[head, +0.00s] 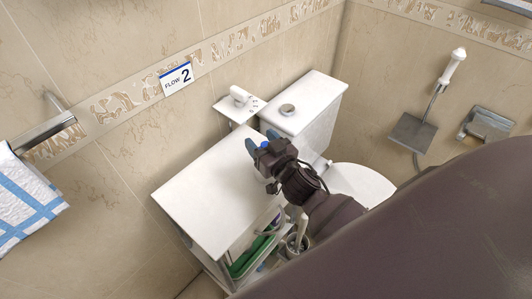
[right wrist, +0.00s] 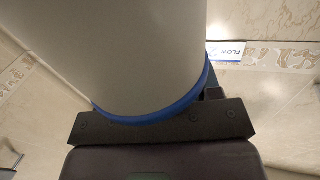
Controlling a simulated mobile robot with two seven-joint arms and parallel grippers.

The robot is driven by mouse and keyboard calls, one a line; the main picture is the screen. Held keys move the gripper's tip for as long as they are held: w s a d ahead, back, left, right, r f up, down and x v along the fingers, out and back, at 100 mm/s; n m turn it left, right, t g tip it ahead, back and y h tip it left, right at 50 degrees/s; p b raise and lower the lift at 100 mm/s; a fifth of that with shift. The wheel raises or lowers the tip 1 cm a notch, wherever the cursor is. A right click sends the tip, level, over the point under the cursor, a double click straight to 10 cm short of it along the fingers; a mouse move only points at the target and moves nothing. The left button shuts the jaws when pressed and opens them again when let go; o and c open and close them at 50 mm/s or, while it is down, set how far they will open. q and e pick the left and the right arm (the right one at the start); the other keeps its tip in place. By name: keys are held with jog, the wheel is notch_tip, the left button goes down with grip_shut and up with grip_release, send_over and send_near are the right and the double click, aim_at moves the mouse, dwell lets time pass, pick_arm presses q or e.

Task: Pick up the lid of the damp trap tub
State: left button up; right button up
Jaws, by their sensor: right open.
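My right gripper (head: 260,141) is open above the far right part of the white cabinet top, with its blue fingers apart. I cannot make out the damp trap tub or its lid in the head view; the gripper and arm hide part of the cabinet. In the right wrist view, a large pale grey rounded shape (right wrist: 125,50) with a blue curved edge fills the upper middle, very close to the camera. I cannot tell what it is. My left gripper is not in view.
The white cabinet (head: 205,195) has a mostly bare top and green items (head: 250,258) on a lower shelf. The toilet tank (head: 310,105) stands beside it, near a small wall shelf (head: 228,114). A towel (head: 25,200) hangs at left. A FLOW 2 sign (head: 176,78) is on the wall.

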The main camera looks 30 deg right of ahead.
jog(key=c, duration=1)
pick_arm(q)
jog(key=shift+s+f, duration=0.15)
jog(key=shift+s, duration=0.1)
